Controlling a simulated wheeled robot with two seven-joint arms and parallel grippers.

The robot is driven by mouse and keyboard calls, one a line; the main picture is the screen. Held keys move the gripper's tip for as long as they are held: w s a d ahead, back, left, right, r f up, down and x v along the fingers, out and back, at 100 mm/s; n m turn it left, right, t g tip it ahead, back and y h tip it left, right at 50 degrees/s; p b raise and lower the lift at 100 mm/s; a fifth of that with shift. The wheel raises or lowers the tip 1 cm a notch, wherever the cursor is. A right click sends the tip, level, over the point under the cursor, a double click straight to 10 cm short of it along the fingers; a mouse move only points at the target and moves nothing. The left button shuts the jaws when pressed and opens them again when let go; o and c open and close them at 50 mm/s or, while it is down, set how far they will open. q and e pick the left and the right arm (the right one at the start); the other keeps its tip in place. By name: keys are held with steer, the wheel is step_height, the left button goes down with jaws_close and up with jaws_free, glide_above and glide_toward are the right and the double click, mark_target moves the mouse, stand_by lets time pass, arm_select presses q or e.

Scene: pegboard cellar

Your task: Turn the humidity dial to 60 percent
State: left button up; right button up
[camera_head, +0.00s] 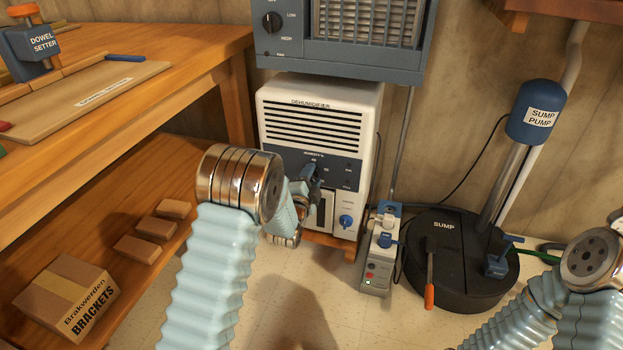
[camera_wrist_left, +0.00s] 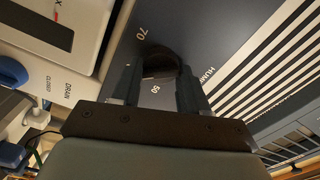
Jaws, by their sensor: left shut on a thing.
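My left gripper (camera_head: 313,176) is at this panel, shut on the humidity dial (camera_wrist_left: 165,62). In the left wrist view the dark knob sits between the two fingers of my left gripper (camera_wrist_left: 162,80). The panel marks 70 and 50 are readable there; the 60 mark and the dial's pointer cannot be made out. My right arm shows at the lower right of the head view, but its gripper is out of frame.
A blue drain knob (camera_head: 346,221) is low on the dehumidifier's front. A heater (camera_head: 420,62) hangs above it. A wooden bench (camera_head: 190,45) with a lower shelf is left.

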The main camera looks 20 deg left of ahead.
arm_select(q)
steer(key=o, duration=1)
steer(key=shift+o, duration=0.2)
steer(key=s+p, duration=0.1)
steer(key=s, duration=1.2)
steer(key=shift+s+a, duration=0.2)
steer(key=shift+s, duration=0.2)
